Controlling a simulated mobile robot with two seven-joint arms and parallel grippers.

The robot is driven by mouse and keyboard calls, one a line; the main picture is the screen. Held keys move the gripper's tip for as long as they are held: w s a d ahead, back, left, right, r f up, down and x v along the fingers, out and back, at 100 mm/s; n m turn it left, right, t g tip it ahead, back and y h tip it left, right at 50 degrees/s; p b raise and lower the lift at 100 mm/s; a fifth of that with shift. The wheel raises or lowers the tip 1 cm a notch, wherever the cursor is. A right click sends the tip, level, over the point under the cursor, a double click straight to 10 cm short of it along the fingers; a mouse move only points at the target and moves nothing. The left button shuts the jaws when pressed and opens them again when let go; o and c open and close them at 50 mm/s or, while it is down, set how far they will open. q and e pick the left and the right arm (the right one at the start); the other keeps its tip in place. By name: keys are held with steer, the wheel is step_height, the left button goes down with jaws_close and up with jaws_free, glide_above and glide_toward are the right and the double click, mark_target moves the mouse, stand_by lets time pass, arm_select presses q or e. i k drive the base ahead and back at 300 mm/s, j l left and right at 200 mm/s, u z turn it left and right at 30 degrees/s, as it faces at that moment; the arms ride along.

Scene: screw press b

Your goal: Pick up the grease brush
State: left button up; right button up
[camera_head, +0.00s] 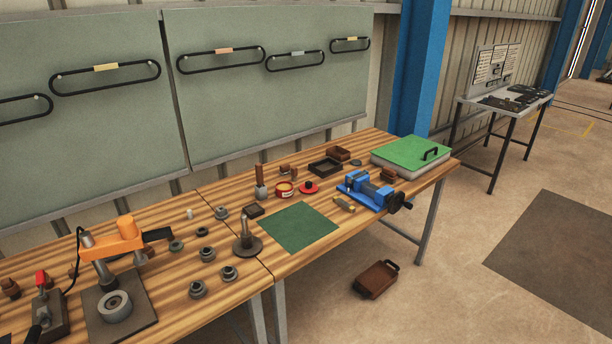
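What looks like the grease brush (260,175) stands upright on the wooden workbench, with a brown handle on top and a pale grey lower end. Neither of my grippers is in view, and nothing is seen touching the brush.
The green mat (297,227) is bare. A dark block (253,210) lies close to the brush. A blue vise (368,190) and a green-lidded box (410,155) stand right. An orange press (118,240) and several grey rings are left. A brown bin (376,279) is on the floor.

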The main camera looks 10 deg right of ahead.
mark_target(259, 177)
steer(key=i+l, duration=0.25)
steer(key=i, duration=0.15)
steer(key=i+l+z, duration=0.1)
steer(key=i+l, duration=0.2)
steer(key=i, duration=0.1)
